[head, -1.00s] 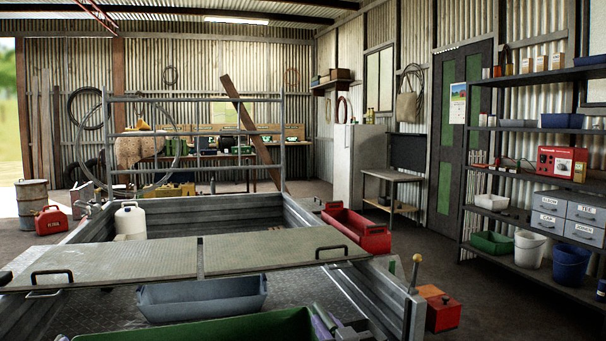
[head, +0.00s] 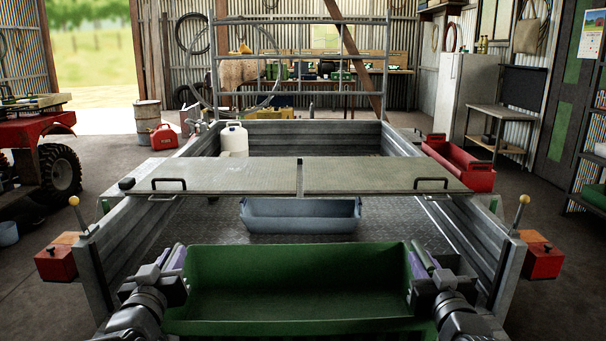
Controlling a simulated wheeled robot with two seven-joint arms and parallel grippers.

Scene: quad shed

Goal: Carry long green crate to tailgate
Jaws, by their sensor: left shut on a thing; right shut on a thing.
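The long green crate (head: 300,327) is in front of me at the bottom centre of the head view, level and seemingly empty. My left gripper (head: 178,262) is shut on its left end, and my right gripper (head: 420,262) is shut on its right end. The crate is at the open near end of the grey metal trailer, between the two side walls. It hides the near edge of the trailer bed, so I cannot tell whether it touches the tailgate.
A blue-grey trough (head: 300,222) sits on the trailer bed (head: 210,228) beyond the crate. A flat metal lid (head: 235,178) spans the side walls. Red boxes with levers stand at the left (head: 58,257) and right (head: 543,257) near corners. A red crate (head: 458,168) is at the right wall.

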